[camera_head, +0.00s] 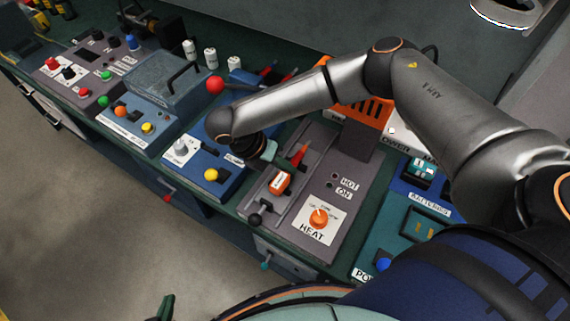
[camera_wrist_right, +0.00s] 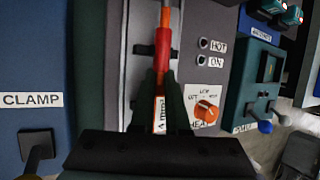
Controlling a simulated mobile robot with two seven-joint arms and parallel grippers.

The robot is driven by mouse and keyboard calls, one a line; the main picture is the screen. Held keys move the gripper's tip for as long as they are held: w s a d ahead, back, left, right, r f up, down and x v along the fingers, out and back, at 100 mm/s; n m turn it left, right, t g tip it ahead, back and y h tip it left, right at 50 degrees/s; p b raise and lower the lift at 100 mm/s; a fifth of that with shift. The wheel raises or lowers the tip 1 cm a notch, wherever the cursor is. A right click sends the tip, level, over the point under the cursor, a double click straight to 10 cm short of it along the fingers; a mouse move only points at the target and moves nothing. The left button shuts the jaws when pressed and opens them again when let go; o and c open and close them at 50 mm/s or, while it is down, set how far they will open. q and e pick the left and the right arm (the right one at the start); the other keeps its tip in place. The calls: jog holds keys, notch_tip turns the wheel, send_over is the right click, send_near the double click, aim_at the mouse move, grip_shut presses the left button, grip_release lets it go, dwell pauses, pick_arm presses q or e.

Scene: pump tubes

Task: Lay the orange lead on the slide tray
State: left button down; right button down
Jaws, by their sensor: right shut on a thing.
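The orange lead (camera_head: 280,183) has a white "4 mm²" label (camera_wrist_right: 160,115) and a red sleeve-like part with an orange end beyond it (camera_wrist_right: 163,45). My right gripper (camera_head: 284,165) is shut on the lead; its dark fingers (camera_wrist_right: 161,95) flank it in the wrist view. The lead lies along the grey slide tray (camera_head: 261,201), a long track on the HEAT unit. I cannot tell whether the lead touches the tray. A dark green piece (camera_head: 166,307) at the bottom edge looks like a tip of my left gripper; its jaws do not show clearly.
The HEAT unit has an orange dial (camera_head: 319,218) and a black knob (camera_head: 254,220). The blue CLAMP unit (camera_head: 206,162) stands to the left. A teal unit (camera_head: 410,231) stands to the right. The orange slotted part (camera_head: 366,107) is behind. The floor in front is clear.

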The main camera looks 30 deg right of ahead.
jog(key=c, duration=0.8)
grip_release()
jog(key=shift+c, duration=0.2)
jog(key=v, duration=1.2)
jog(key=shift+a+r+b, duration=0.15)
jog(key=shift+r+b, duration=0.1)
jog(key=shift+b, duration=0.1)
